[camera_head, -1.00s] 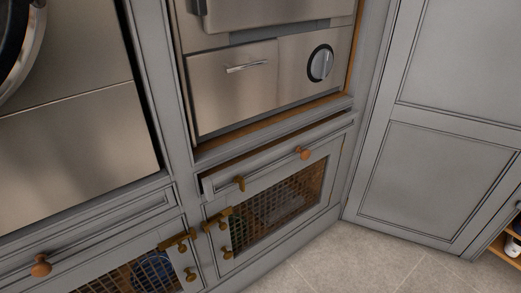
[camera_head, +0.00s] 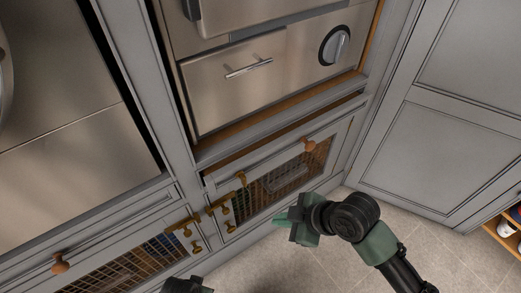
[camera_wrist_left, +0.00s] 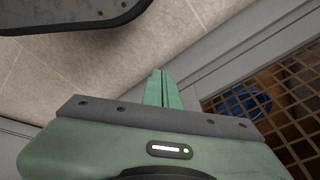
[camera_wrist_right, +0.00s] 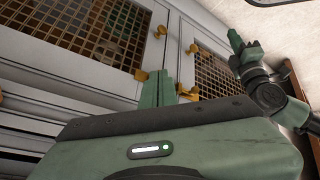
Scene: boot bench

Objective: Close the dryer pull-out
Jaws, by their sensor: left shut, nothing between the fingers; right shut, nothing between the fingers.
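The dryer pull-out (camera_head: 275,161) is a shallow grey drawer front under the steel dryer (camera_head: 250,75). It stands out from the cabinet, with a dark gap along its top edge. My left gripper (camera_wrist_left: 160,88) is shut and empty in the left wrist view, over the floor near a mesh door.
Mesh-fronted doors (camera_head: 285,180) with brass knobs and latches sit below the pull-out. A grey panelled cabinet (camera_head: 440,150) stands at right, with an open shelf (camera_head: 505,235) at lower right. The tiled floor (camera_head: 300,265) in front is clear.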

